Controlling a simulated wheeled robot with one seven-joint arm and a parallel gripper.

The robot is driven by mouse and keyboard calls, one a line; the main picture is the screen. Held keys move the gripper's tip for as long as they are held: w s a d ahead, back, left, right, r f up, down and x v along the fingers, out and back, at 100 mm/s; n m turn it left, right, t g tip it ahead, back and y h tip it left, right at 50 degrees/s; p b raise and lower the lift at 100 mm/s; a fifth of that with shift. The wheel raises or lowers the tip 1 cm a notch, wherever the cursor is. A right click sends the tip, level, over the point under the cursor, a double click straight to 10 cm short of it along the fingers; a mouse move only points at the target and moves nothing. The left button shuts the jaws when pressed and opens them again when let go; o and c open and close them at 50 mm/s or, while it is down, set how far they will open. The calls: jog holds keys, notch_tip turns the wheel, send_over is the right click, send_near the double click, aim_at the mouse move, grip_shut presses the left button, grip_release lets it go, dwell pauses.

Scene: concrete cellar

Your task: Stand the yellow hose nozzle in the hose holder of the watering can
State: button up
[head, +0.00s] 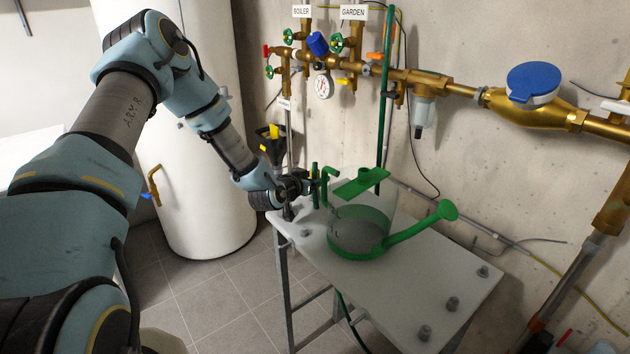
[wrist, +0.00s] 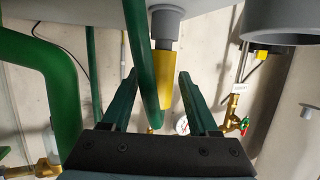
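The yellow hose nozzle (wrist: 166,85) shows in the wrist view with a grey end toward the top of the picture. My gripper (wrist: 158,78) has its two dark green fingers apart, on either side of the nozzle. A curved green tube (wrist: 141,60) passes between the left finger and the nozzle. I see no clear contact with the fingers. In the head view my gripper (head: 312,187) is at the left side of the watering can (head: 358,238), which has a translucent body and a green spout. The nozzle is not distinct there. I cannot tell which green part is the hose holder.
The can stands on a pale table (head: 440,285) with several grey knobs. A green upright pole (head: 386,105) rises behind the can. Brass pipes with valves and a blue-capped meter (head: 534,80) run along the wall. A white tank (head: 185,150) stands left.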

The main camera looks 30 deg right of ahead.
grip_shut()
dwell(0.6)
